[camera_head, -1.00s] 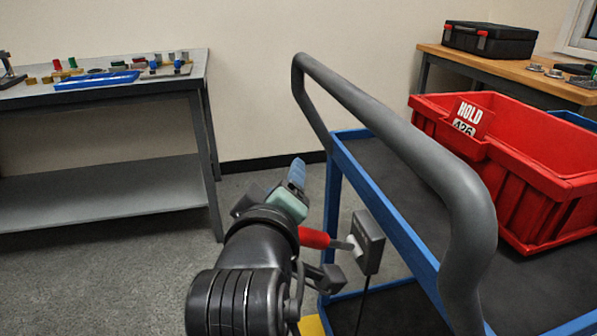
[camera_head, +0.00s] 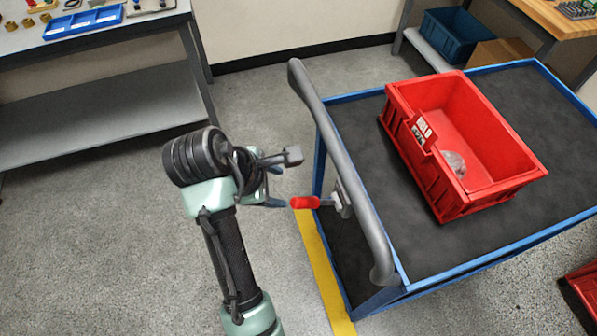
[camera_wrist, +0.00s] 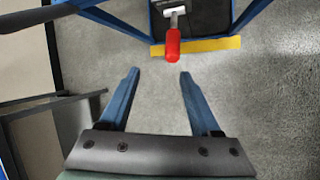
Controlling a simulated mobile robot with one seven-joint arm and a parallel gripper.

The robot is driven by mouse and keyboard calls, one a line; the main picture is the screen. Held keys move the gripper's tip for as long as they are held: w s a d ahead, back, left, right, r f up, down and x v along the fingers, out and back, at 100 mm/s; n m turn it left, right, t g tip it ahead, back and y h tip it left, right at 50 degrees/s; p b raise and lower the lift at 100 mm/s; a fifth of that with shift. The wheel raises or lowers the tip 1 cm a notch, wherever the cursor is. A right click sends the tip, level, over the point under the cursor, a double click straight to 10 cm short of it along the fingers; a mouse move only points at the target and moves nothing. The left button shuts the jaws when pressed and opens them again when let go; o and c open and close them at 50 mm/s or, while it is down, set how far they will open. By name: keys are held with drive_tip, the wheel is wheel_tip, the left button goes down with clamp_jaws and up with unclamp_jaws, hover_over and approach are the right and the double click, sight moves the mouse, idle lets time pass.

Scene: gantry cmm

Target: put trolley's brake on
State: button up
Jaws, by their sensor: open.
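The trolley (camera_head: 480,272) has a blue frame, dark decks and a grey push handle (camera_head: 335,150). Its brake lever has a red grip (camera_head: 304,202) on a short metal stem that comes out of a grey housing (camera_head: 343,198) below the handle. In the wrist view the red grip (camera_wrist: 173,46) lies ahead of the fingertips, close to the middle line between them. My gripper (camera_head: 280,180) is left of the red grip in the head view, and apart from it. In the wrist view my gripper's two blue fingers (camera_wrist: 158,72) are spread, with only floor between them.
A red bin (camera_head: 470,195) with a label and a clear object inside stands on the trolley's top deck. A yellow strip (camera_head: 325,275) lies along the trolley's near side. A workbench (camera_head: 100,110) stands at left. The grey floor between bench and trolley is clear.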

sight(297, 201)
drive_tip(key=shift+n+g, duration=0.4)
drive_tip(key=shift+g, duration=0.1)
drive_tip(key=x, duration=0.7)
drive_tip(key=s+d+x, duration=0.1)
drive_tip(key=x, duration=0.3)
drive_tip(key=shift+f, duration=0.15)
clamp_jaws()
idle(0.9)
